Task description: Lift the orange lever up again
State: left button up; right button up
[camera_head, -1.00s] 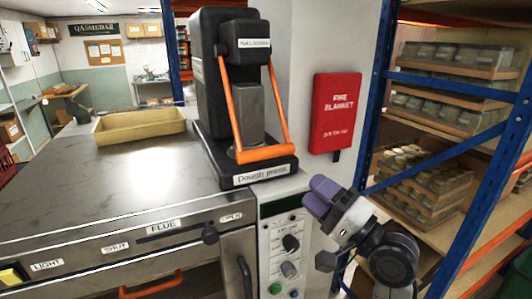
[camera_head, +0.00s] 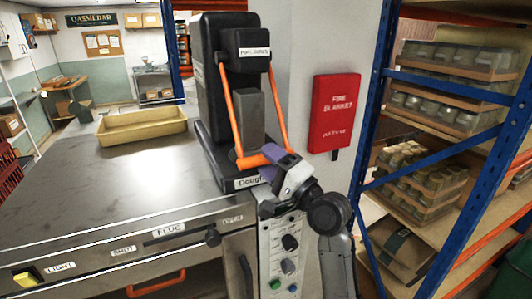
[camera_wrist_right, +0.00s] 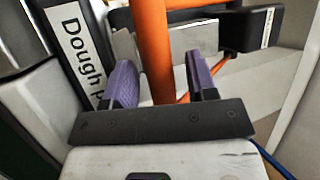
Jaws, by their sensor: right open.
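The orange lever (camera_head: 231,115) is a U-shaped handle on the black dough press (camera_head: 212,85). Its two side arms slope down and its crossbar is low at the front, near the press base. My right gripper (camera_head: 272,160) is at the right part of the crossbar, and its purple fingers partly cover it. In the right wrist view an orange bar of the lever (camera_wrist_right: 155,50) runs between the two spread fingers, with gaps on both sides. The right gripper is open. My left gripper is not in view.
The press stands at the right end of a steel counter (camera_head: 110,190) with a yellow tray (camera_head: 140,127) on it. A red fire blanket box (camera_head: 335,112) hangs on the wall to the right. A blue-framed rack (camera_head: 375,100) with jars stands further right. A control panel (camera_head: 285,245) is below.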

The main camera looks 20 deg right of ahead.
jog(key=shift+w+a+r, duration=0.15)
jog(key=shift+w+a, duration=0.1)
jog(key=shift+w, duration=0.25)
grip_shut()
dwell(0.3)
